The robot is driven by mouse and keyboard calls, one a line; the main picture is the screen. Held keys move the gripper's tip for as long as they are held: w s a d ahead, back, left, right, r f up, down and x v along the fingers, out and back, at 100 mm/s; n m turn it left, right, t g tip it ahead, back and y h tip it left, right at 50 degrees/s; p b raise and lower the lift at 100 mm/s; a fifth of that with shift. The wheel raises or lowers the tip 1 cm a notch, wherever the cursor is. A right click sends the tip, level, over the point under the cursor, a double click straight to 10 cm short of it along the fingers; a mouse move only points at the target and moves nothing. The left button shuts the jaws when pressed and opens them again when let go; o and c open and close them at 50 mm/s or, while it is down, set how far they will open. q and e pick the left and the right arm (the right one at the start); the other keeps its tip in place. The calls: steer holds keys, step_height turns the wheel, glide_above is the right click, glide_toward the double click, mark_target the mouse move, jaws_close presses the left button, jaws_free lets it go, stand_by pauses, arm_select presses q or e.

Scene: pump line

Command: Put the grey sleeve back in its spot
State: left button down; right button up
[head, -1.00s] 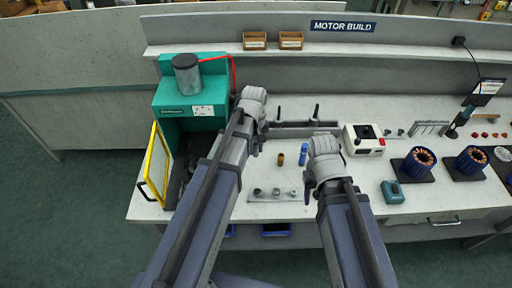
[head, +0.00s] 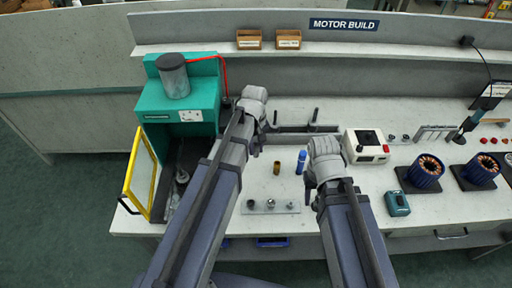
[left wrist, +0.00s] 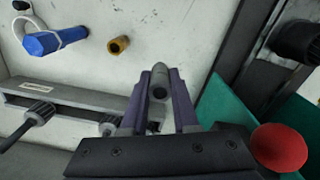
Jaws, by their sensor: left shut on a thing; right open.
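The grey sleeve (left wrist: 160,84) is a small hollow cylinder between the two fingers of my left gripper (left wrist: 160,100), which is shut on it. In the head view my left gripper (head: 256,108) is over the back of the bench, right of the green machine, and hides the sleeve. A brass sleeve (head: 277,167) stands on the bench; it also shows in the left wrist view (left wrist: 118,45).
A grey rail (left wrist: 75,100) with black-handled pieces lies near my left gripper. The green machine (head: 205,95) has its yellow-framed door (head: 140,180) open. A plate (head: 258,210) with small fittings lies at the front. A white box (head: 372,158) and wound stators (head: 425,172) stand right.

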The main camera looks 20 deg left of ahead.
arm_select(q)
steer(key=shift+f+b, duration=2.65)
steer(key=shift+f, duration=0.3)
arm_select(e)
steer(key=shift+f, duration=2.9)
steer(key=shift+f, duration=0.1)
arm_select(q)
steer(key=shift+f+b, duration=2.2)
arm_select(e)
steer(key=shift+f, duration=2.1)
arm_select(q)
steer(key=shift+f, duration=0.1)
arm_select(e)
steer(key=shift+f, duration=0.15)
arm_select(q)
steer(key=shift+f+b, duration=0.25)
steer(key=shift+b, duration=0.1)
arm_select(e)
steer(key=shift+f, duration=0.25)
arm_select(q)
steer(key=shift+c, duration=1.8)
jaws_free()
steer(key=shift+r, duration=0.1)
arm_select(e)
steer(key=shift+r, duration=0.1)
